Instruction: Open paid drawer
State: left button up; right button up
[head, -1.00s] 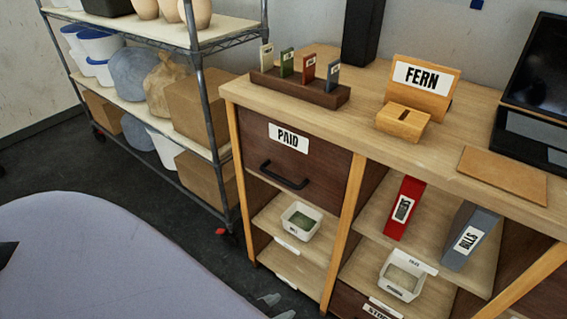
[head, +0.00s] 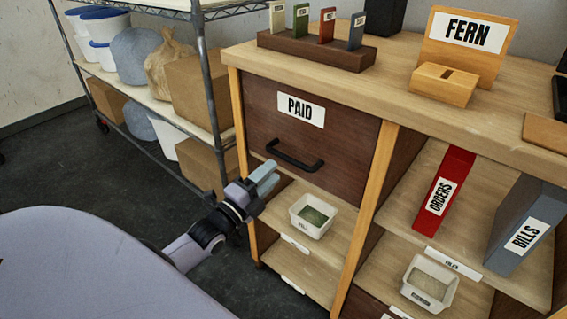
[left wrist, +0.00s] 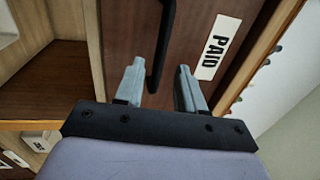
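The paid drawer (head: 345,150) is a dark brown front with a white PAID label (head: 301,109) and a black bar handle (head: 295,161). It looks shut in the desk. My left gripper (head: 272,178) is just in front of the drawer, a little left of and below the handle. In the left wrist view, its two grey fingers (left wrist: 160,85) are apart, with the handle (left wrist: 163,40) reaching between them, nearer the left finger. I cannot tell whether they touch it. The PAID label (left wrist: 219,48) lies beyond the right finger. My right gripper is not in view.
An open shelf with a white bin (head: 312,215) lies under the drawer. A red ORDERS binder (head: 444,192) and a grey BILLS binder (head: 527,228) stand to the right. A wire rack (head: 212,90) with boxes stands close on the left.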

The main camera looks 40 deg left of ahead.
aim_at(287, 156)
pick_arm(q)
jog(key=shift+b+x, duration=0.3)
jog(key=shift+x, duration=3.2)
jog(key=shift+d, duration=0.1)
grip_shut()
